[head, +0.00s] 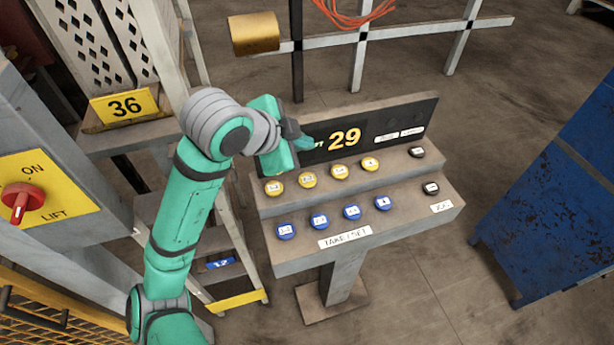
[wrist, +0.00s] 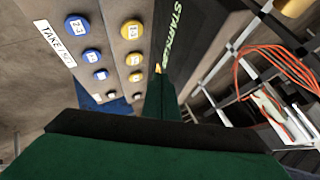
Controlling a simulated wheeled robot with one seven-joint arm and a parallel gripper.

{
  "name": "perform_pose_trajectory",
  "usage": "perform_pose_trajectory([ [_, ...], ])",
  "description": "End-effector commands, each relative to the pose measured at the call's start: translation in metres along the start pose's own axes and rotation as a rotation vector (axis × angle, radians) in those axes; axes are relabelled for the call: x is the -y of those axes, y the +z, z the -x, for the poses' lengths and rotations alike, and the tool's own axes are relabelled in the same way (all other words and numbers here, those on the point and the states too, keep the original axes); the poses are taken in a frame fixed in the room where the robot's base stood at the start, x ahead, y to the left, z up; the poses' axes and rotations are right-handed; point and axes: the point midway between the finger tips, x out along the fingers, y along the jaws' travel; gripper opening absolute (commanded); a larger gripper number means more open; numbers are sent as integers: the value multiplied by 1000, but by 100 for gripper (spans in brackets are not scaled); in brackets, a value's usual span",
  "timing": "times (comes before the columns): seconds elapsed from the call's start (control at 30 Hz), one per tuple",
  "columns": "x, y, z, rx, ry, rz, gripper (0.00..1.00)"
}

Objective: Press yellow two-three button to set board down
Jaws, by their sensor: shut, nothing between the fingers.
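The button console (head: 300,262) stands in front of me with a row of yellow buttons above a row of blue ones. The second yellow button from the left (head: 307,180) appears to be the two-three one; its small label is hard to read. The nearest yellow button in the wrist view (wrist: 131,30) lies beside a blue button (wrist: 77,27) marked 2-3. My gripper (head: 304,142) is shut and empty. It is in front of the display's left part, above the yellow row, apart from the buttons. The display (head: 345,139) shows 29, its left text hidden. No board is identifiable.
Black buttons (head: 431,188) sit at the console's right end. A ladder (head: 235,262) stands left of the console, below my arm. A red lift switch (head: 22,203) is at the far left. A blue cabinet (head: 545,215) stands right, with bare floor between.

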Motion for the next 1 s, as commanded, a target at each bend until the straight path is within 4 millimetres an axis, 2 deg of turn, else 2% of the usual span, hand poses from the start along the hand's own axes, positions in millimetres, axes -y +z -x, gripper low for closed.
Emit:
perform_pose_trajectory([
  [0.27, -4, 4, -6, -1, 0, 2, 0],
  [0.73, -33, 34, -45, -1, -1, 6, 0],
  [1.0, -42, 44, -59, -1, -2, 4, 0],
])
